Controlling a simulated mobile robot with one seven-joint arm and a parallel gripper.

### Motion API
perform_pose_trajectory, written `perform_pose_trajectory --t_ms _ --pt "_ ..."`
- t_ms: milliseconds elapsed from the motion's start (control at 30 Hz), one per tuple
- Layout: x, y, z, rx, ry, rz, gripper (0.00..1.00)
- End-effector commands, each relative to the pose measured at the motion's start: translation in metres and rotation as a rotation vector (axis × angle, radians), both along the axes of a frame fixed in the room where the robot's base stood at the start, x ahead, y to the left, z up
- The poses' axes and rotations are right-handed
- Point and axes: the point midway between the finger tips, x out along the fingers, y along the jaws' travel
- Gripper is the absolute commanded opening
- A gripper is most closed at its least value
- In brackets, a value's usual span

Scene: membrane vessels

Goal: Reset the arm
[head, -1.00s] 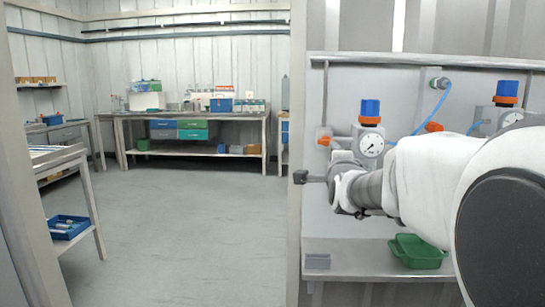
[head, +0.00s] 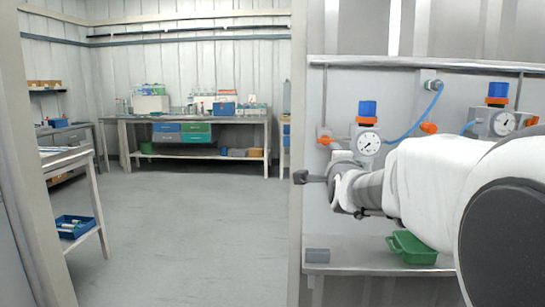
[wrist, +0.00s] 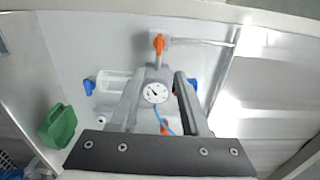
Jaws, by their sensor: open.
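My gripper (head: 301,177) shows at the left end of my white arm in the head view, in front of the wall panel and clear of the shelf. In the wrist view its two grey fingers (wrist: 158,80) stand apart with nothing held between them. A round white gauge (wrist: 155,92) shows in the gap between the fingers, beyond them. In the head view a gauge with a blue and orange cap (head: 368,143) is just above my wrist, and my arm hides part of the panel.
A green tray (head: 411,248) and a small grey block (head: 317,255) sit on the shelf (head: 350,262) below my arm. A second gauge (head: 503,123) and a blue hose (head: 412,128) are at the right. A workbench (head: 195,118) stands far back. The floor (head: 195,220) at left is open.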

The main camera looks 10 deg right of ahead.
Motion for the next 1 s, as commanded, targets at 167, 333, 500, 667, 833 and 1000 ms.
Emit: perform_pose_trajectory --t_ms 167,333,500,667,833,1000 --pt "0.0 0.0 0.0 0.0 0.0 0.0 0.46" --pt "-0.006 0.008 -0.003 -0.037 0.041 0.015 0.46" --pt "-0.045 0.046 -0.026 -0.246 0.262 0.113 0.46" --pt "-0.111 0.086 -0.067 -0.546 0.54 0.293 0.46" --pt "-0.194 0.117 -0.115 -0.863 0.789 0.545 0.46" --pt "-0.274 0.133 -0.158 -1.129 0.958 0.818 0.46"
